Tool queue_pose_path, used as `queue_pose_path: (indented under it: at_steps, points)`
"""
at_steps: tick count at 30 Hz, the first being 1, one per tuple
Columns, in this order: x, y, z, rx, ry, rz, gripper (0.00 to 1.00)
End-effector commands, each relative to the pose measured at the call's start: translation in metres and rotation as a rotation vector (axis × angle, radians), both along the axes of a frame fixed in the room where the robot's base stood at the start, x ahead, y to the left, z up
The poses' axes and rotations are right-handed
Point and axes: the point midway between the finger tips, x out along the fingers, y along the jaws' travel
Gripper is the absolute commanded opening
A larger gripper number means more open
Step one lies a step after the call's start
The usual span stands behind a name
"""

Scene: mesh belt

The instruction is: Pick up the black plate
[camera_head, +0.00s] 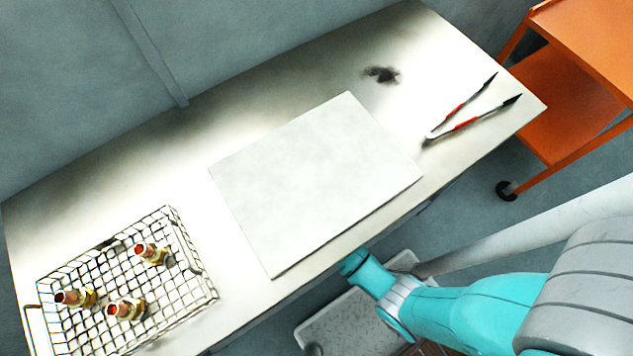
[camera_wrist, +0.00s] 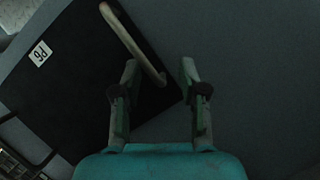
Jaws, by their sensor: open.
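The black plate (camera_wrist: 75,85) fills the left half of the wrist view. It is flat and dark, with a white label (camera_wrist: 40,53) near its upper left and a pale bar-shaped handle (camera_wrist: 128,35) along its right part. My gripper (camera_wrist: 159,70) is open, with one finger on each side of the handle's lower end in the picture. I cannot tell whether the fingers touch the handle or are still above it. I cannot make out the black plate or the fingers in the head view.
An orange cart (camera_head: 575,90) stands at the right. A grey tray-like surface (camera_head: 350,325) shows below the table's front edge.

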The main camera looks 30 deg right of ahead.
Motion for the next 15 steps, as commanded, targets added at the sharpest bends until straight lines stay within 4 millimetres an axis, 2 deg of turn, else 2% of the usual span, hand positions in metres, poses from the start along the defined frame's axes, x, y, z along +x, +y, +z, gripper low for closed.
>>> queue_pose_path:
  at_steps: [1, 3, 6, 15]
  points:
    - [0.0001, -0.0001, 0.0000, 0.000, 0.000, 0.000, 0.38]
    - [0.0001, -0.0001, 0.0000, 0.000, 0.000, 0.000, 0.20]
    - [0.0001, -0.0001, 0.0001, 0.000, 0.000, 0.000, 0.00]
    - [-0.0001, -0.0003, -0.0001, -0.001, 0.001, -0.001, 0.00]
